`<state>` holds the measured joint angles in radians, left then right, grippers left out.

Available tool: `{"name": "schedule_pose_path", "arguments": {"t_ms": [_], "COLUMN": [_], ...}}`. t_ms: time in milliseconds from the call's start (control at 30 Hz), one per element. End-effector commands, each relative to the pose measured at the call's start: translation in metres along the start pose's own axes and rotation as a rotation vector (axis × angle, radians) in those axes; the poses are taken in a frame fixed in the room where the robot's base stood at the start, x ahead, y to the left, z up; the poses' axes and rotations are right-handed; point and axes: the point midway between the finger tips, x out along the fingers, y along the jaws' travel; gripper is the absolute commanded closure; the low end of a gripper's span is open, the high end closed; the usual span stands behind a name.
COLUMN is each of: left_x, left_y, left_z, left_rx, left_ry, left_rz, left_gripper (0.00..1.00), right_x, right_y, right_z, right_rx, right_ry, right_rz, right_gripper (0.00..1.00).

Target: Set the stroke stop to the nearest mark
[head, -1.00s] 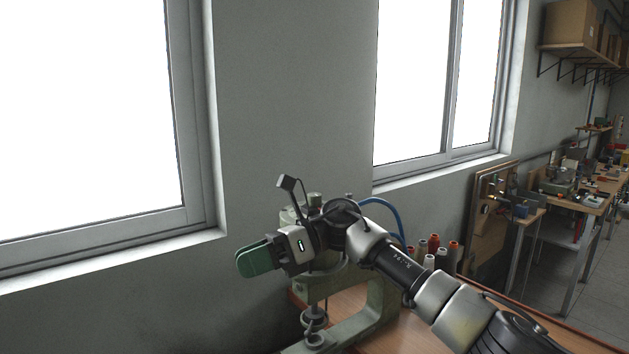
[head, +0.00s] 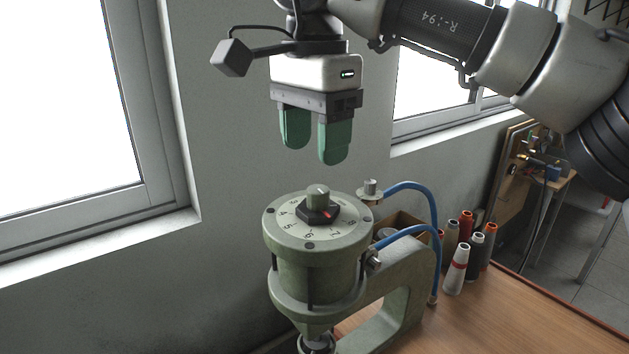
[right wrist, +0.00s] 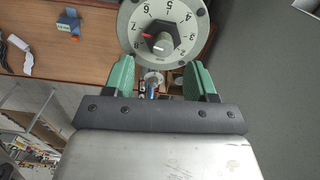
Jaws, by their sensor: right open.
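The stroke stop is a dark hexagonal knob (head: 319,211) with a pale round stub and a red pointer. It sits in the middle of a pale numbered dial (head: 272,222) on top of a green press. In the right wrist view, the knob (right wrist: 163,42) has its red pointer between 7 and 8 on the dial (right wrist: 166,14). My right gripper (head: 307,152) is open and empty, its green fingers pointing down, apart from the knob and above it. Its fingers also show in the right wrist view (right wrist: 158,82). My left gripper is not in view.
Blue hoses (head: 428,204) loop from fittings at the press's right. Several thread cones (head: 458,268) and a cardboard box (head: 404,222) stand behind it on the wooden bench (head: 498,318). The wall and window are on the left.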

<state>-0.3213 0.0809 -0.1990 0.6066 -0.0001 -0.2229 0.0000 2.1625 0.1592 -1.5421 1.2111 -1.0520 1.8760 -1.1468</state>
Motion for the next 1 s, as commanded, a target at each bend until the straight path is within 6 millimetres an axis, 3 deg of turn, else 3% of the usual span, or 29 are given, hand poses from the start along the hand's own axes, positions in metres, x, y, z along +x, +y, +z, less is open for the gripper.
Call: {"name": "schedule_pose_path", "arguments": {"t_ms": [200,400,733,1000], "left_x": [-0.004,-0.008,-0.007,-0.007], "left_y": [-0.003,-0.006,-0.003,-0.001], "left_z": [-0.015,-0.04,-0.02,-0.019], "left_rx": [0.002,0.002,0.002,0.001], "left_ry": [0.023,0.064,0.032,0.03], "left_rz": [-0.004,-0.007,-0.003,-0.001], "left_gripper": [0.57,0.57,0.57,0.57], "right_x": [0.04,0.06,0.064,0.064], "right_y": [0.001,0.0,0.0,0.0], "right_z": [-0.001,0.0,0.0,0.0], "right_rx": [0.0,0.002,0.002,0.002], "right_ry": [-0.003,-0.003,-0.004,-0.004], "right_rz": [0.003,-0.001,-0.001,-0.001], "right_gripper": [0.44,0.44,0.44,0.83]}}
